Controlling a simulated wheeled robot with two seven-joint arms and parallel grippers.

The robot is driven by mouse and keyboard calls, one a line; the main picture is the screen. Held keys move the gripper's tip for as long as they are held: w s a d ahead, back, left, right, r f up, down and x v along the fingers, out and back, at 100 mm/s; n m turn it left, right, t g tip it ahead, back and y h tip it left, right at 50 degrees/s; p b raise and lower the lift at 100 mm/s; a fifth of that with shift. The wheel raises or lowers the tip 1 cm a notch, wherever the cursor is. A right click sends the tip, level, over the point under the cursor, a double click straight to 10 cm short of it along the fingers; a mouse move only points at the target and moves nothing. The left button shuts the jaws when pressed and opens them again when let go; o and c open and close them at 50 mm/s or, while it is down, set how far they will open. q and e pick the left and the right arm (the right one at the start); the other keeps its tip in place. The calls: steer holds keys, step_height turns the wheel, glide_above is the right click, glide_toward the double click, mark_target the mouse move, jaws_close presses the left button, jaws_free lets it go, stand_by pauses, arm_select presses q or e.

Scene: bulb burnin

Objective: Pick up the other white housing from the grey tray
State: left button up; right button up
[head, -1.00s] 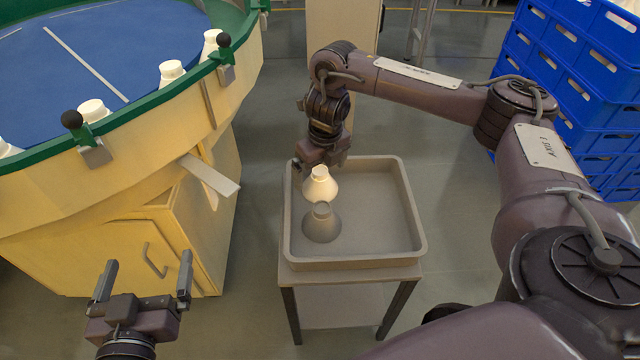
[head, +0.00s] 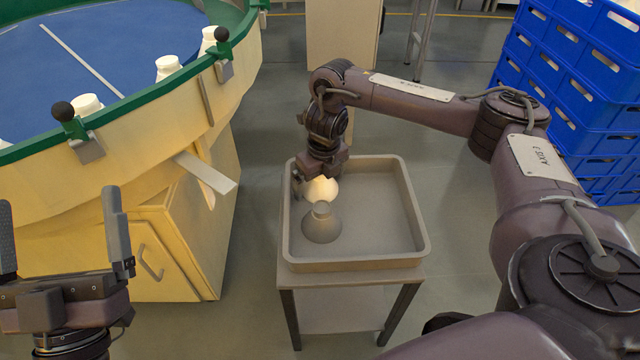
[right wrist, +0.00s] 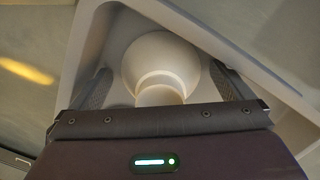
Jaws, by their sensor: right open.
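A white housing (head: 321,190) stands in the grey tray (head: 410,222), near its left side, its top hidden by my right gripper. My right gripper (head: 318,180) is right over it. In the right wrist view, the open fingers stand on either side of the housing (right wrist: 160,62), with gaps showing between them and it. A grey housing (head: 321,224) of the same shape stands just in front of the white one in the tray. My left gripper (head: 62,215) is open and empty at the lower left, beside the turntable bench.
A round blue turntable (head: 60,70) with a green rim carries several white housings at its edge, with black-knobbed clamps. A chute (head: 208,173) sticks out toward the tray. Blue crates (head: 575,90) are stacked at the right. The tray's right half is empty.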

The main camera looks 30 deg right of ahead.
steer(key=shift+c, duration=0.3)
steer(key=c, duration=0.9)
steer(key=shift+o, duration=0.2)
steer(key=shift+r, duration=0.15)
